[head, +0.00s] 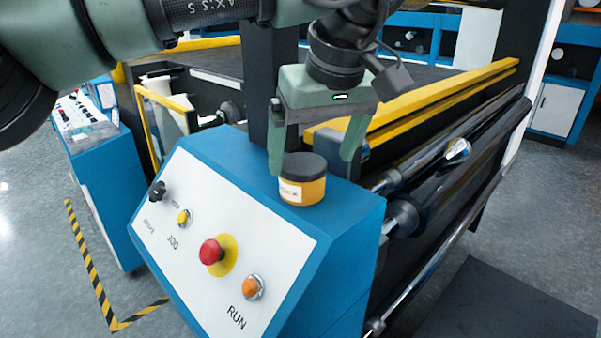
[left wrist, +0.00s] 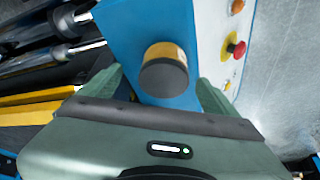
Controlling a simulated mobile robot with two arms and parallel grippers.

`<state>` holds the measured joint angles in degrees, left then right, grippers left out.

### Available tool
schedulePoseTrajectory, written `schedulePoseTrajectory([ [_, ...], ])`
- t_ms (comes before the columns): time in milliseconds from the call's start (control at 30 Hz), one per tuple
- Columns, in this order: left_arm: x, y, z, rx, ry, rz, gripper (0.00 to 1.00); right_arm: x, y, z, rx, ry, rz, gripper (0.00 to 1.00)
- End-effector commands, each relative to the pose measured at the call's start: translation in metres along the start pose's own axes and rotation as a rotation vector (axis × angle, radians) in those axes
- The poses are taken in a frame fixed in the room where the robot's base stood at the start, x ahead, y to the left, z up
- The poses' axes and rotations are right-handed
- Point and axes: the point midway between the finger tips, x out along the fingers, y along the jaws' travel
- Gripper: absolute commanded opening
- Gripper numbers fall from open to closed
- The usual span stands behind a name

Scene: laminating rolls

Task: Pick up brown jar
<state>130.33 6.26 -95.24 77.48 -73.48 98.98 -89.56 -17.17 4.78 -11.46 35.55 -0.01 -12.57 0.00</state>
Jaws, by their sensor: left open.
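The brown jar (head: 303,190) has a dark lid and an amber-brown body with a pale label. It stands upright on the flat top of the blue control box (head: 352,204). My left gripper (head: 314,166) is open and points down over the box top, with one finger to the left of the jar and the other to the right and behind it. In the left wrist view the jar (left wrist: 164,62) shows lid toward the camera, between the two open fingers (left wrist: 160,82) and a little beyond their tips. The right gripper does not show.
The control box's sloped white panel carries a red emergency button (head: 211,252), an orange button (head: 250,287) and a yellow button (head: 183,217). Black rollers (head: 440,190) and a yellow rail (head: 430,98) lie to the right. A black post (head: 268,75) rises behind the box.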

Motion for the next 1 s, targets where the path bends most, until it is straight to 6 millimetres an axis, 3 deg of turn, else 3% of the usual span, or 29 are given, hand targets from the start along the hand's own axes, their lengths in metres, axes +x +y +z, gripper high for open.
schedulePoseTrajectory([
  [167,0.024,-0.005,-0.004,0.0,-0.004,-0.003,0.91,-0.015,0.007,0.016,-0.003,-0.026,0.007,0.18],
  [367,0.047,-0.005,-0.003,-0.002,-0.002,0.0,0.91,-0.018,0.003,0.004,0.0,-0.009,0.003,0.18],
  [600,0.05,-0.004,-0.003,-0.002,-0.001,0.002,0.91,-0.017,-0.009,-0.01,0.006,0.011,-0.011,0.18],
  [900,0.049,-0.004,-0.003,-0.002,-0.001,0.003,0.15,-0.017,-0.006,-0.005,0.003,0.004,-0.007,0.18],
  [1000,0.049,-0.004,-0.003,-0.002,-0.001,0.002,0.15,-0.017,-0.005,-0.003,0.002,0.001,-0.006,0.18],
])
